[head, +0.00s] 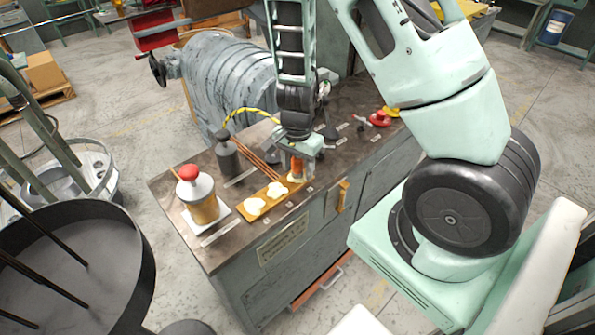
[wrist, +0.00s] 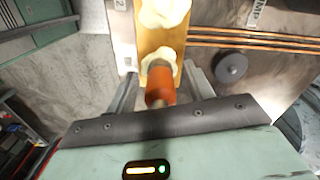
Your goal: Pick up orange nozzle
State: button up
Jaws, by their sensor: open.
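The orange nozzle (head: 296,167) stands at the right end of a yellow-orange strip (head: 238,209) on the grey cabinet's worktop. In the wrist view the nozzle (wrist: 160,84) is between the two fingers of my gripper (wrist: 158,78), which are apart on either side of it. My gripper (head: 298,165) points down over the nozzle in the head view and partly hides it. Whether a finger touches the nozzle I cannot tell. Pale flower-shaped pieces (head: 255,206) lie on the strip beside the nozzle.
A red-capped bottle (head: 200,197) and a dark grey bottle (head: 227,155) stand left on the worktop. Copper rods (head: 258,163) lie behind the strip. A red and yellow item (head: 380,118) sits at the right. A large ribbed grey machine (head: 225,80) stands behind.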

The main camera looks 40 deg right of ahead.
grip_shut()
notch_tip(320, 180, up, 12)
jog(key=p, duration=0.5)
jog(key=shift+r+p, duration=0.15)
jog(key=shift+p, duration=0.15)
